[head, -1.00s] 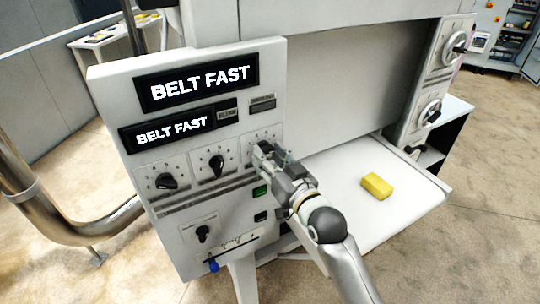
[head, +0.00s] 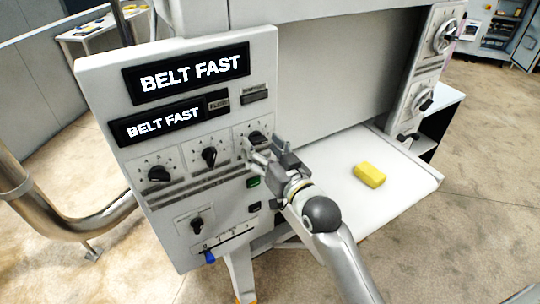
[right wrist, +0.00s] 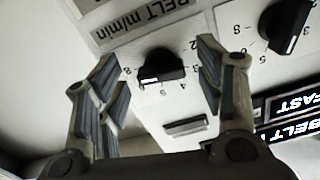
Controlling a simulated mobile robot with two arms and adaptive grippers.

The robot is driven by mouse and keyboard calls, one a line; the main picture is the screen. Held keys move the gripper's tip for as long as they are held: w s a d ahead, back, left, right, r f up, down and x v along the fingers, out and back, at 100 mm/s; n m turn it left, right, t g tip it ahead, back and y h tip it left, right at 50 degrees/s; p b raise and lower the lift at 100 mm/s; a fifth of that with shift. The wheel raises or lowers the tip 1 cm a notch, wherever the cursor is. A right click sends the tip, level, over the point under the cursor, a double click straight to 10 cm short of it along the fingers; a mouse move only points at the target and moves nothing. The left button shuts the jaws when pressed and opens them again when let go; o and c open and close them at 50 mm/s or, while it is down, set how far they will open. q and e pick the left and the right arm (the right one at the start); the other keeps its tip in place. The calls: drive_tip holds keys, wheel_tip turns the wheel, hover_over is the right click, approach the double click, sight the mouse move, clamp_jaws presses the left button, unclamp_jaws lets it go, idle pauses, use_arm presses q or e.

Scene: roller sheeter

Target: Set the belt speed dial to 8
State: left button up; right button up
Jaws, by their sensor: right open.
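The belt speed dial (head: 256,137) is the rightmost of three black knobs in a row on the white control panel (head: 100,85). In the right wrist view the dial (right wrist: 161,66) sits under the label "BELT m/min" (right wrist: 148,20), with numbers around it. A pale mark shows at its lower edge; I cannot tell its exact setting. My right gripper (head: 254,152) is open just in front of the dial. In the right wrist view the gripper's fingers (right wrist: 158,58) stand on either side of the knob, apparently apart from it. My left gripper is not in view.
The upper display (head: 188,73) and lower display (head: 158,122) read "BELT FAST". Neighbouring knobs (head: 209,156) and (head: 159,174) are close on the left. A green button (head: 253,182) lies below the dial. A yellow block (head: 370,175) lies on the white bed (head: 335,205).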

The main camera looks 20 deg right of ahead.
drive_tip(key=s+d, duration=0.2)
drive_tip(key=s, duration=0.9)
drive_tip(key=shift+s, duration=0.35)
drive_tip(key=shift+d, duration=0.1)
drive_tip(key=s+f+n+g+h, duration=0.1)
drive_tip(key=s+f+g, duration=0.3)
drive_tip(key=f, duration=0.4)
drive_tip(key=s+f+g+h, duration=0.1)
drive_tip(key=s+f+g, duration=0.3)
drive_tip(key=f, duration=0.3)
drive_tip(key=s+d+f+n+g+h, duration=0.1)
drive_tip(key=s+f+g, duration=0.55)
drive_tip(key=s, duration=0.55)
wheel_tip(320, 180, down, 36)
drive_tip(key=s+b, duration=0.2)
drive_tip(key=b, duration=0.6)
drive_tip(key=s+d+f+g+b, duration=0.1)
drive_tip(key=s+f+b, duration=0.2)
drive_tip(key=s+f, duration=0.5)
drive_tip(key=s+d+f+g+b, duration=0.1)
drive_tip(key=s+d+f+b, duration=0.1)
drive_tip(key=s+f, duration=0.6)
wheel_tip(320, 180, down, 6)
drive_tip(key=shift+s+r+b, duration=0.15)
drive_tip(key=shift+r+b, duration=0.05)
drive_tip(key=shift+b, duration=0.55)
